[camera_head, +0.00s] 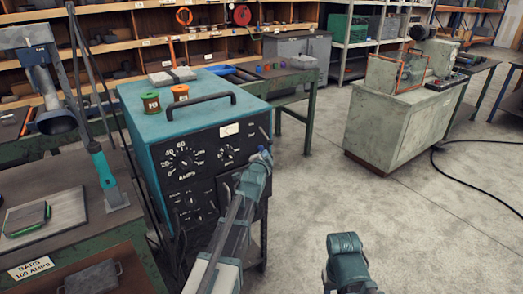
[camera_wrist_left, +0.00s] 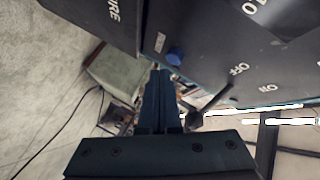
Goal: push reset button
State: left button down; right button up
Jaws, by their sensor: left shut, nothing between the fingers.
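The blue-topped welding machine (camera_head: 190,150) has a black front panel with dials and white lettering. In the left wrist view, a round blue button (camera_wrist_left: 176,56) sticks out of the dark panel (camera_wrist_left: 215,50), beside a small label too blurred to read. My left gripper (camera_head: 261,158) is in front of the panel's right side in the head view. In the left wrist view, its fingers (camera_wrist_left: 158,78) are shut with nothing between them. Their tips show just below and left of the blue button; I cannot tell whether they touch it.
A workbench (camera_head: 75,195) with a lamp is on the left. A grey cabinet (camera_head: 390,125) stands at right. Open concrete floor (camera_head: 420,215) lies between, crossed by a black cable.

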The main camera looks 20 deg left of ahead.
pick_arm(q)
jog(key=shift+w+a, duration=0.15)
jog(key=shift+w+a, duration=0.15)
jog(key=shift+a, duration=0.05)
jog(key=shift+w+a, duration=0.25)
jog(key=shift+a, duration=0.15)
dwell(1.0)
dwell(0.3)
jog(key=shift+s+d, duration=0.55)
jog(key=shift+d, duration=0.2)
jog(key=shift+s+d, duration=0.8)
jog(key=shift+d, duration=0.2)
jog(key=shift+s+d, duration=0.75)
jog(key=shift+d, duration=0.2)
